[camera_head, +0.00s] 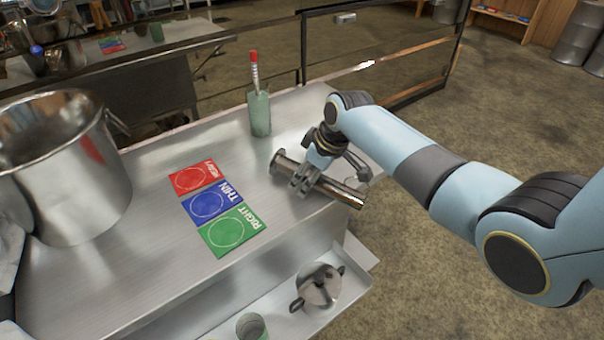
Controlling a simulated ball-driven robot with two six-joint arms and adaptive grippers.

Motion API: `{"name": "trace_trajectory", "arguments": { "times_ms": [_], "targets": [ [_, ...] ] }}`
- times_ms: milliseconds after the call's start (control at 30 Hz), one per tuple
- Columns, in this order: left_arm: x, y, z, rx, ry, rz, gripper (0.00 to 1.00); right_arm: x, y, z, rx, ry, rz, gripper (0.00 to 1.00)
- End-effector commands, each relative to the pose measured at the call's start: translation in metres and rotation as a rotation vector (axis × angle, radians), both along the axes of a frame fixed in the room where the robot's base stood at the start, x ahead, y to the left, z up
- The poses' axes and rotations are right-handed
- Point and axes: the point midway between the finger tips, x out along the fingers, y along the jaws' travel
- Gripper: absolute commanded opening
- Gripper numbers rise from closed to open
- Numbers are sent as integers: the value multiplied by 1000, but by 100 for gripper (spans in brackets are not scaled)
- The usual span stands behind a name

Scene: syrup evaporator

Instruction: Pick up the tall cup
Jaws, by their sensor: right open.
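A tall metal cup (346,193) lies on its side near the right edge of the steel table (160,255). Its wide flanged end points to the upper left and its other end to the lower right. My right gripper (304,184) comes in from the right and is over the middle of the cup, hiding part of it. Its fingers are open; whether they touch the cup cannot be told.
A greenish glass (260,115) holding a red-topped stick stands behind the cup. Red, blue and green cards (211,203) lie to the left, beside a large steel pot (60,190). A lower shelf (285,318) holds a small metal lidded item (320,285) and another glass (250,327).

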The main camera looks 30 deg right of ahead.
Motion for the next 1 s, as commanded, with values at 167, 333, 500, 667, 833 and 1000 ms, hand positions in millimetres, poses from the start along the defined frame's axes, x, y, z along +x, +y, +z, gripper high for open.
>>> {"name": "trace_trajectory", "arguments": {
  "times_ms": [167, 333, 500, 667, 833, 1000],
  "targets": [
    [-1, 0, 0, 0, 2, 0, 64, 0, 0, 0, 0, 0, 0, 47],
    [-1, 0, 0, 0, 2, 0, 64, 0, 0, 0, 0, 0, 0, 25],
    [-2, 0, 0, 0, 3, 0, 64, 0, 0, 0, 0, 0, -1, 3],
    [-2, 0, 0, 0, 3, 0, 64, 0, 0, 1, 0, -1, 0, 0],
    [-2, 0, 1, 0, 3, 0, 64, 0, 0, 3, 0, -1, 0, 0],
    [-2, 0, 4, 0, 2, 0, 64, 1, -1, 16, 0, -4, -1, 0]
  ]
}}
